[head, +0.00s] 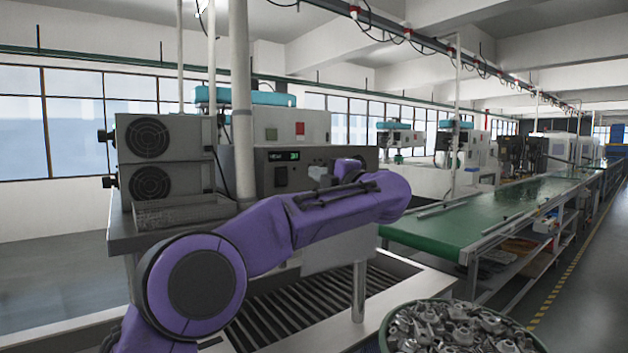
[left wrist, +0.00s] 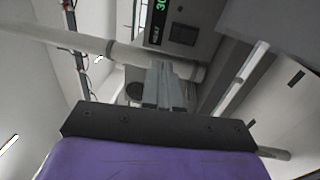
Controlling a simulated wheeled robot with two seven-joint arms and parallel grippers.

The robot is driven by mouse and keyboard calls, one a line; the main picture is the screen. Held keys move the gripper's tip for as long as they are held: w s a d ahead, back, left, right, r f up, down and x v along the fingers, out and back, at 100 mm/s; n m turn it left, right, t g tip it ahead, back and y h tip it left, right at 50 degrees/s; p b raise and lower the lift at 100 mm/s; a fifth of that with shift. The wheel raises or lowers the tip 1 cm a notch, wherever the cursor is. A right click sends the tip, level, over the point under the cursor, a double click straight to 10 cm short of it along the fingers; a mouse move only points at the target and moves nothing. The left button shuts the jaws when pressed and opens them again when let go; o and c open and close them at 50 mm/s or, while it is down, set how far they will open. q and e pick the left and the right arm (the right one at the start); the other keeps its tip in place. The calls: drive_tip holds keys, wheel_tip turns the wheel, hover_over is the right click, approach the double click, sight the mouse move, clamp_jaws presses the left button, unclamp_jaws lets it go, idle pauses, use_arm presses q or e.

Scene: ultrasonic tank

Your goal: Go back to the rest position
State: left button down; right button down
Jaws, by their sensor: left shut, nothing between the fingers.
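My purple left arm reaches across the head view from the lower left. My left gripper (head: 322,172) shows only as a small grey part behind the arm, in front of the grey machine (head: 280,168) with the lit green display. In the left wrist view, the left gripper's fingers (left wrist: 164,75) are together and hold nothing. They point toward the machine's front, near a pale pipe (left wrist: 110,50). My right gripper is in neither view.
A slatted metal tank or grate (head: 290,315) lies below the arm. A round tub (head: 455,330) full of metal parts stands at the lower right. A green conveyor (head: 500,210) runs back to the right. The aisle floor (head: 590,290) at far right is clear.

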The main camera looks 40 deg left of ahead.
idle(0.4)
